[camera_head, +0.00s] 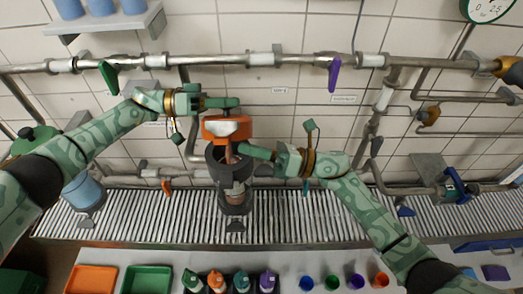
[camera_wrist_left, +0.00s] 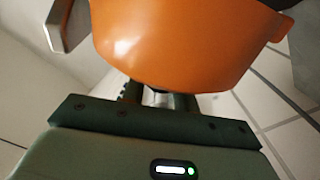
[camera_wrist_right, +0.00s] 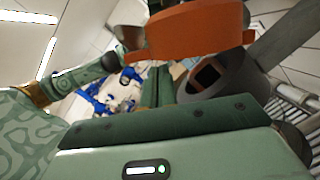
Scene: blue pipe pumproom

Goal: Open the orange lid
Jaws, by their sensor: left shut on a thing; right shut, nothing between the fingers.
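The orange lid (camera_head: 228,128) is tilted up above the mouth of a dark grey canister (camera_head: 237,200) on the wall piping. Its orange face also fills the top of the left wrist view (camera_wrist_left: 175,45). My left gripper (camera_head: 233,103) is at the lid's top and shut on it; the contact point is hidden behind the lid. My right gripper (camera_head: 250,152) is shut and empty, its fingertips just below the lid near the canister mouth. The right wrist view shows the lid (camera_wrist_right: 195,32) standing clear above the open, hollow canister mouth (camera_wrist_right: 212,78).
Pipes with a green handle (camera_head: 109,77) and a purple handle (camera_head: 334,73) run along the tiled wall above. A ribbed metal shelf (camera_head: 130,215) lies below. Orange (camera_head: 91,279) and green (camera_head: 147,279) trays, bottles and cups stand at the front.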

